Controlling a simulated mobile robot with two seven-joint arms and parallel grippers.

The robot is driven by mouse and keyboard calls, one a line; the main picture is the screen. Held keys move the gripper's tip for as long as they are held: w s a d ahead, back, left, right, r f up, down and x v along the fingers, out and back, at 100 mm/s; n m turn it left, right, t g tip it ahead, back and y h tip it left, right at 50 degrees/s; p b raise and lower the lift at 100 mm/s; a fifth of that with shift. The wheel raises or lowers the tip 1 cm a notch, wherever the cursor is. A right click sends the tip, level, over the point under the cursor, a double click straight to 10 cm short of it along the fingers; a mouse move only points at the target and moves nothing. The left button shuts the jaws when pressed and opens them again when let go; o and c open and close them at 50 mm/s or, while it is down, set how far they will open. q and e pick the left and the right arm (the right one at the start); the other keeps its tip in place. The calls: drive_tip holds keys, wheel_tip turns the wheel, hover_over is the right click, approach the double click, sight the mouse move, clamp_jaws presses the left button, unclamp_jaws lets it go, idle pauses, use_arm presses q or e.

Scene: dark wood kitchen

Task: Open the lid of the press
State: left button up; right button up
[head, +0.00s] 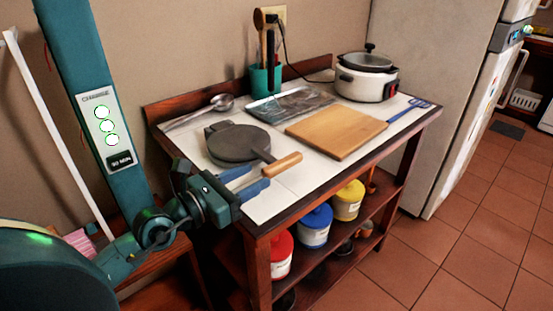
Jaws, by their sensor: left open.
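The press (238,144) is a dark grey round metal plate set on the left part of the white table top. Its lid lies flat and looks closed. A handle with a light wooden grip (283,163) points from it toward the front right. My left gripper (258,176) reaches in from the left at the table's front left edge. Its two blue fingers are apart and empty, just left of the wooden grip. I cannot tell whether a finger touches the handle. My right gripper is not in view.
A wooden cutting board (336,132) lies right of the press, with a metal tray (290,104) behind it. A ladle (221,102), a green utensil holder (265,80), a white cooker (366,77) and a blue spatula (411,108) are also on the table. Colored canisters stand on the shelf below.

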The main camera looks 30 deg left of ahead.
sight(276, 164)
use_arm(q)
drive_tip(key=x, duration=0.7)
drive_tip(key=shift+w+p, duration=0.2)
drive_tip(key=shift+p, duration=0.2)
drive_tip(key=shift+c, duration=0.5)
clamp_jaws()
